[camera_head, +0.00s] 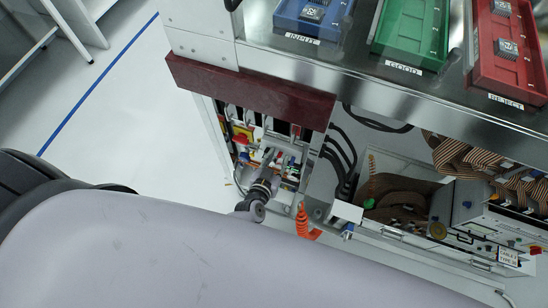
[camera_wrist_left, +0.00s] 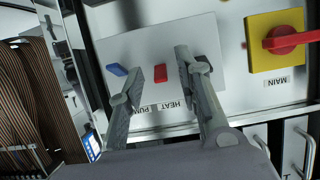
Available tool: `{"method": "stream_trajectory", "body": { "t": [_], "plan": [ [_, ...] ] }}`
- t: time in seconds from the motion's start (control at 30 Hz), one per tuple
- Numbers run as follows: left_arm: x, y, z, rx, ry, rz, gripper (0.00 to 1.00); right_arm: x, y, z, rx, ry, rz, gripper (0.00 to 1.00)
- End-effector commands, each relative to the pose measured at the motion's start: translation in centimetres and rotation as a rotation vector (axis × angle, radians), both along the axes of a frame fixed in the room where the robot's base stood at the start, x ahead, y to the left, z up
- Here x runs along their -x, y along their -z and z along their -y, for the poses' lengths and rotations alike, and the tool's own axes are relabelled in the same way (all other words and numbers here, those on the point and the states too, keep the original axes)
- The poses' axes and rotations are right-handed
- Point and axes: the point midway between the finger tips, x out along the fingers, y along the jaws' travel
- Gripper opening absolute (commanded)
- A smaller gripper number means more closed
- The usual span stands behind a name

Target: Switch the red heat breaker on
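The red heat breaker (camera_wrist_left: 160,73) is a small red lever on a light grey panel (camera_wrist_left: 125,45) in the left wrist view, above a label reading HEAT. My left gripper (camera_wrist_left: 158,60) is open, with its two fingers spread to either side of the red lever as seen in that view. I cannot tell whether a finger touches it. In the head view the left gripper (camera_head: 268,160) reaches into the open cabinet under the dark red-brown beam and partly hides the panel. My right gripper is not in view.
A blue lever (camera_wrist_left: 117,69) is left of the red one; a black lever is partly hidden behind the right finger. A red rotary handle (camera_wrist_left: 285,40) on a yellow plate, labelled MAIN, is at the right. Brown ribbon cables (camera_wrist_left: 22,95) hang at the left. The beam (camera_head: 250,90) overhangs the cabinet.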

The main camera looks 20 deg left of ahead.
Motion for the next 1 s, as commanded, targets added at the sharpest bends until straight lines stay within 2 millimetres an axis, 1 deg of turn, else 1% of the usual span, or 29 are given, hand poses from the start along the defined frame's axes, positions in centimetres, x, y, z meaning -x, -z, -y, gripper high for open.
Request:
{"method": "stream_trajectory", "body": {
  "t": [0.17,0.43,0.6,0.73,1.0],
  "plan": [
    [1.9,-0.6,0.0,0.003,-0.001,-0.002,0.32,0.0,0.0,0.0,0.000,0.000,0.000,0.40],
    [7.0,-2.5,-0.2,0.001,0.000,-0.003,0.32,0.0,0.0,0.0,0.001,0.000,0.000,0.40],
    [9.5,-3.6,-0.3,-0.001,0.000,-0.002,0.32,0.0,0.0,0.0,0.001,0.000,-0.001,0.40],
    [10.6,-4.1,-0.4,0.000,0.000,-0.001,0.32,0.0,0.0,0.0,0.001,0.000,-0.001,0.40],
    [11.0,-4.3,-0.4,0.000,0.000,0.000,0.32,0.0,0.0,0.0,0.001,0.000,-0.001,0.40]
  ]
}}
